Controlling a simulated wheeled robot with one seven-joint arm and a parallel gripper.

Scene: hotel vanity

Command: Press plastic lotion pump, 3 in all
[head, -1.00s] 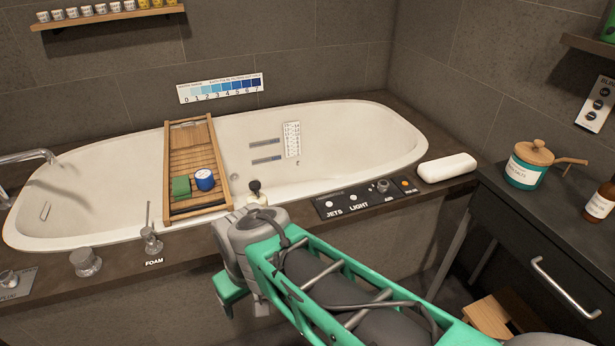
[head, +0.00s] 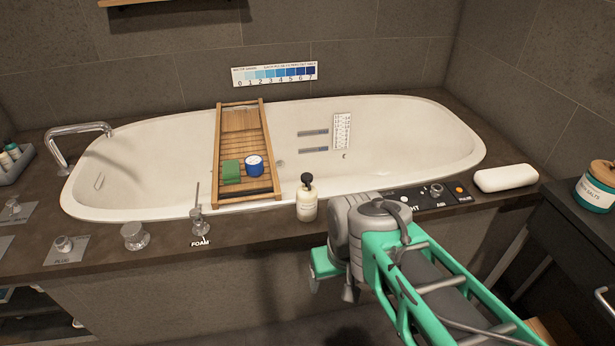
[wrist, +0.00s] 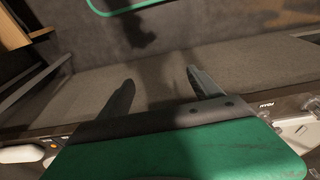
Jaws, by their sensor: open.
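A cream lotion bottle with a black pump head (head: 307,200) stands upright on the dark tub surround, at the front rim of the bathtub. It is just right of the FOAM control in the head view. My gripper hangs in front of the surround, to the right of and lower than the bottle, apart from it. In the head view its fingers are mostly hidden by my wrist. In the wrist view the two fingers of my gripper (wrist: 160,80) are spread and empty, facing the tub's front panel. I cannot make out the bottle in the wrist view.
A wooden tray (head: 230,192) with a green block (head: 231,171) and a blue tin (head: 254,166) spans the white bathtub (head: 420,150). A FOAM lever (head: 199,222) and a knob (head: 134,236) stand left of the bottle. A white bar-shaped object (head: 505,178) lies right.

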